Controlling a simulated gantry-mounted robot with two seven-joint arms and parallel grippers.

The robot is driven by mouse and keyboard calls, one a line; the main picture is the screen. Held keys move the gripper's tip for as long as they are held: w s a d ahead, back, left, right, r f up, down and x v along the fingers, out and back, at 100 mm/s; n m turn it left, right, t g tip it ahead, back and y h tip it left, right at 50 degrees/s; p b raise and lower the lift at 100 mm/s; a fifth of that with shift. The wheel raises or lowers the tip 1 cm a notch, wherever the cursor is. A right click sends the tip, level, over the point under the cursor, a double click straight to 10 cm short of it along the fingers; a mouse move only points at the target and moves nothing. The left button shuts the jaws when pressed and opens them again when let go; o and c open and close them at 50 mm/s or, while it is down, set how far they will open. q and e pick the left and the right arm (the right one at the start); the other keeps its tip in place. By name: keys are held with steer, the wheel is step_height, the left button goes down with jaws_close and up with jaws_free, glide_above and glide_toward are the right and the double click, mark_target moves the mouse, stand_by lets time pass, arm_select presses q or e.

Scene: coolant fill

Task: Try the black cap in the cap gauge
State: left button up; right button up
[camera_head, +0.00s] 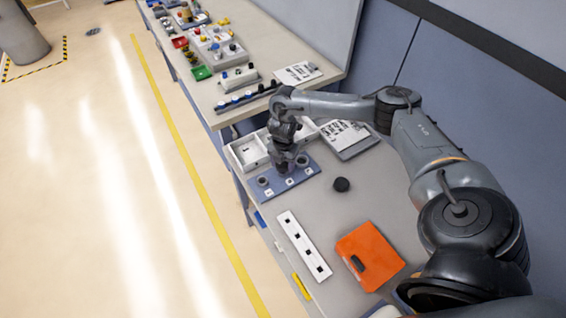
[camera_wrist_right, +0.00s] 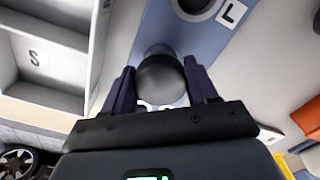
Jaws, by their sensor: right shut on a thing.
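The cap gauge (camera_head: 276,187) is a blue-grey plate with raised rings and small white letter labels, lying on the table. It also shows in the right wrist view (camera_wrist_right: 217,37), where a ring beside the label L is partly in frame. My right gripper (camera_head: 283,168) points down over the plate's middle. In the right wrist view, its fingers (camera_wrist_right: 162,88) are shut on a dark round cap (camera_wrist_right: 161,76), seen against the plate. The cap and gripper hide the middle of the gauge; I cannot tell whether the cap touches it. My left gripper is not in view.
A white compartment tray (camera_head: 247,152) stands behind the gauge, close to my gripper. A black round object (camera_head: 341,184) lies right of the gauge. A white strip with black squares (camera_head: 303,246) and an orange case (camera_head: 370,257) lie nearer. The table between them is clear.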

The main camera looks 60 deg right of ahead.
steer(key=shift+f, duration=0.55)
steer(key=shift+f+b, duration=0.45)
steer(key=shift+b, duration=0.05)
steer(key=o, duration=1.2)
steer(key=shift+r, duration=0.1)
step_height(320, 180, up, 10)
steer(key=shift+f+p, duration=0.25)
steer(key=shift+p, duration=0.95)
steer(key=shift+r+p, duration=0.35)
steer(key=shift+r, duration=0.25)
steer(key=shift+c, duration=0.3)
